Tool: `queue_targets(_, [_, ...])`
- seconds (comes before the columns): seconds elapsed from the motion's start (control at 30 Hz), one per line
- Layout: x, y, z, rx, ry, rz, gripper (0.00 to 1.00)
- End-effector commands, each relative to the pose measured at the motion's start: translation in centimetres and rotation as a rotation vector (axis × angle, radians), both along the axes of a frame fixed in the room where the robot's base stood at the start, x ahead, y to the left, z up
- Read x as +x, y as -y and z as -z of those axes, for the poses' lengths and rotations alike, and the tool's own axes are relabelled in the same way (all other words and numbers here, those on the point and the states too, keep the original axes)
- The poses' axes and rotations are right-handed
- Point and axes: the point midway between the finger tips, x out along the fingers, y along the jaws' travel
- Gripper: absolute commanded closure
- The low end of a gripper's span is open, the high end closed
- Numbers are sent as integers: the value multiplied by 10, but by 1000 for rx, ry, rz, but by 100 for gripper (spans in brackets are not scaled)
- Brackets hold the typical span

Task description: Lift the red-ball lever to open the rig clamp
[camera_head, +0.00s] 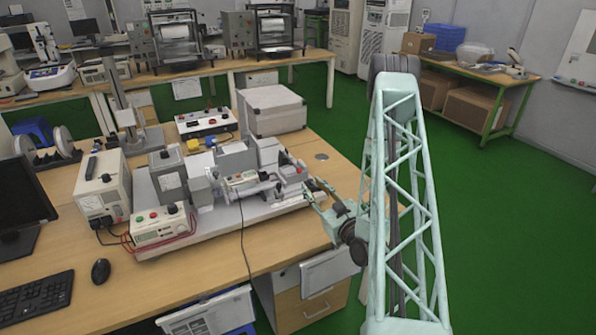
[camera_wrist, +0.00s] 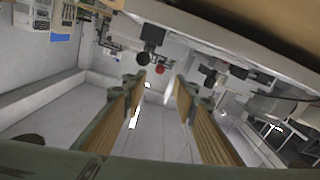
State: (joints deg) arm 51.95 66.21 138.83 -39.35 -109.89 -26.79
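The test rig (camera_head: 225,212) stands on the wooden bench in the head view, with grey blocks and a clamp mechanism on a pale base. A small red ball (camera_head: 299,170) shows at the rig's right end. In the wrist view a red ball (camera_wrist: 160,70) appears beyond the fingertips, roughly between them, with a black knob (camera_wrist: 143,58) to its left. My gripper (camera_head: 314,190) is just right of the rig's end. In the wrist view my gripper (camera_wrist: 161,84) is open, its ribbed tan pads apart with nothing between them. The lever's shaft is too small to make out.
A grey case (camera_head: 272,110) and a control box with a red button (camera_head: 207,122) stand behind the rig. A white meter (camera_head: 102,187) and a red-and-green button box (camera_head: 160,228) are at its left. A cable hangs over the bench front. Green floor is clear at the right.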

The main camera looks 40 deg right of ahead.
Motion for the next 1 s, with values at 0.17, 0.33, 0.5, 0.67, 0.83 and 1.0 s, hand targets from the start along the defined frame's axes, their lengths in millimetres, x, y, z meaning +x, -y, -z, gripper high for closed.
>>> queue_targets(0.17, [16,3,-1,-2,0,-1,74])
queue_targets(0.33, [36,9,0,-2,0,-2,74])
queue_targets(0.5, [58,15,0,-2,0,-2,74])
queue_targets(0.67, [78,21,-1,-2,1,-1,74])
queue_targets(0.83, [99,26,0,-1,2,0,74])
queue_targets(1.0, [114,31,0,-2,-1,0,74])
